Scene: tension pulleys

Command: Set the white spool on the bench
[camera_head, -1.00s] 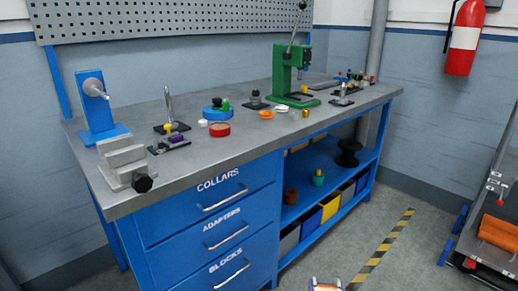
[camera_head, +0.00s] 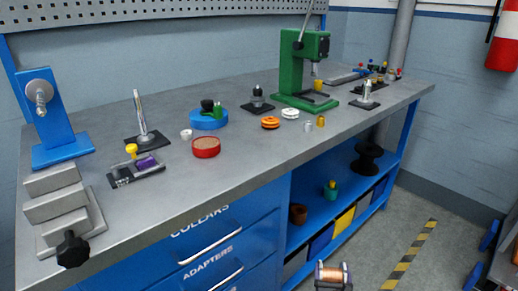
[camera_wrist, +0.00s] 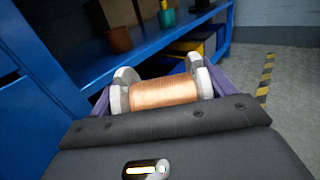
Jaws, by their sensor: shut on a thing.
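The white spool (camera_head: 332,274), with pale flanges and copper-coloured wire, shows at the bottom edge of the head view. In the wrist view the spool (camera_wrist: 165,95) lies crosswise between the purple fingers of my gripper (camera_wrist: 163,88). The fingers are shut on its two flanges. The spool is held in front of the bench, lower than its grey top (camera_head: 245,170). Most of my arm is out of the head view.
The near bench top has clear patches between a blue stand (camera_head: 52,120), grey stepped blocks (camera_head: 62,200), a red round tin (camera_head: 206,147) and a green press (camera_head: 300,65). The open lower shelf (camera_head: 318,205) holds a black spool (camera_head: 367,158). A striped floor line (camera_head: 410,255) lies right.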

